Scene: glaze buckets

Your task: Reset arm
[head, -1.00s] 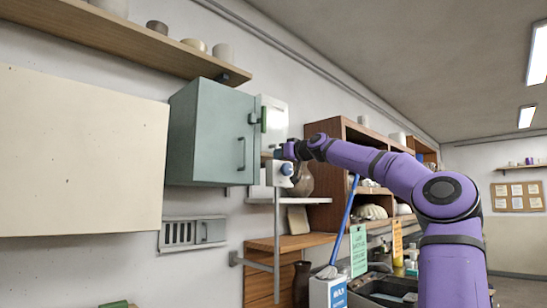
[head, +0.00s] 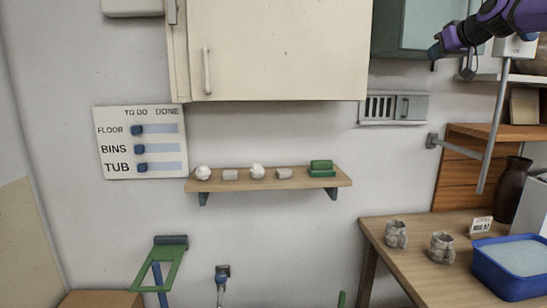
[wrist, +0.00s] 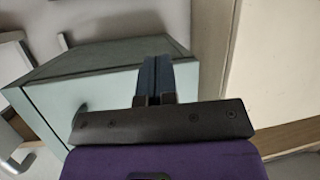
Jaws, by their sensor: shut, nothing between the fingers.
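My gripper (head: 437,50) is at the top right of the head view, on my purple arm, in front of the grey-green wall cabinet (head: 391,30). In the wrist view its two dark blue fingers (wrist: 155,75) are together with nothing between them. They point toward the grey-green cabinet (wrist: 95,75), which fills the middle of that view. Whether the fingertips touch the cabinet cannot be told. Most of my arm is outside the head view.
A cream cabinet (head: 285,50) hangs left of the grey-green one. A table (head: 400,270) at lower right holds two mugs and a blue tub (head: 485,270).

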